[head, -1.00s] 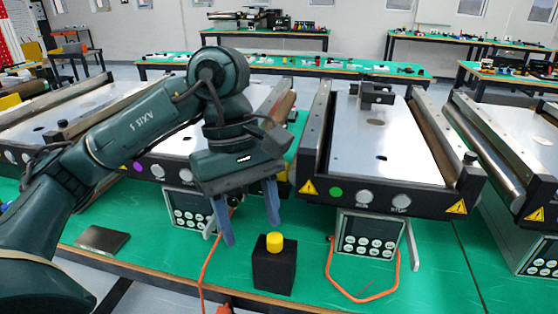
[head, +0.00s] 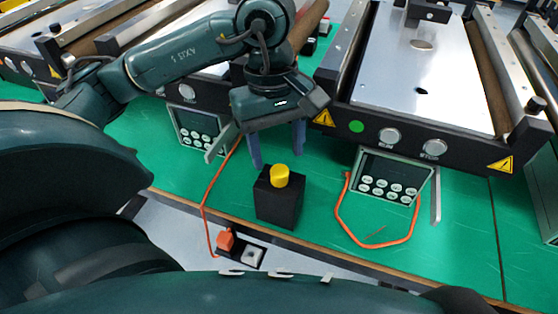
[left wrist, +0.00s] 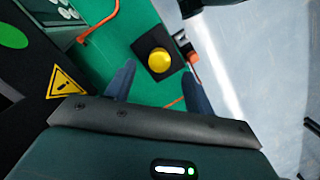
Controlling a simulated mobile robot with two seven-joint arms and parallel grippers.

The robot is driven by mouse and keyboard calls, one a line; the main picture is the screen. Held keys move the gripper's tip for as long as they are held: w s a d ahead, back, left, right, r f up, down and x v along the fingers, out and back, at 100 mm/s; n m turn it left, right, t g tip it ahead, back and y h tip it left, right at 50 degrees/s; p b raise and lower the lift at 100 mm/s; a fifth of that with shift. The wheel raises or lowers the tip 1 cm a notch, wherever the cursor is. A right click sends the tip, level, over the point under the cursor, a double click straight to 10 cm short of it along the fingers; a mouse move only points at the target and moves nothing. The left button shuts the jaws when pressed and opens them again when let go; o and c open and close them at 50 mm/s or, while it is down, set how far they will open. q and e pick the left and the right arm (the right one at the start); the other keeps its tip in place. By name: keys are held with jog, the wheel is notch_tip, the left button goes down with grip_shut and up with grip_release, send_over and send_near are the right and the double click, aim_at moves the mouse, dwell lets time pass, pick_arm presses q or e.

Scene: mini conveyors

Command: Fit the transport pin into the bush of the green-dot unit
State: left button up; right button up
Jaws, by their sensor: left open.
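A yellow round-headed piece, which looks like the transport pin (head: 280,175), stands upright in a black block (head: 278,207) near the table's front edge. Its lower part is hidden. The pin (left wrist: 159,60) also shows in the left wrist view, just beyond the fingertips and between their lines. My left gripper (head: 277,153) is open and empty, pointing down, just behind and above the block in the head view. The green-dot unit (head: 357,127) stands behind and to the right. A dark hole (head: 421,91) shows in its metal plate; I cannot tell whether this is the bush. My right gripper is not in view.
A control panel (head: 388,180) stands in front of the green-dot unit, with an orange cable (head: 375,243) looped on the green table. A second cable (head: 207,195) runs left of the block to an orange plug (head: 226,239). Neighbouring conveyors stand on both sides.

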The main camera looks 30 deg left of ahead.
aim_at(280, 169)
pick_arm(q)
jog(key=shift+s+d+f, duration=0.1)
jog(key=shift+d+f, duration=0.05)
jog(key=shift+f, duration=0.85)
jog(key=shift+d+f, duration=0.1)
jog(key=shift+f, duration=0.9)
jog(key=shift+c, duration=0.2)
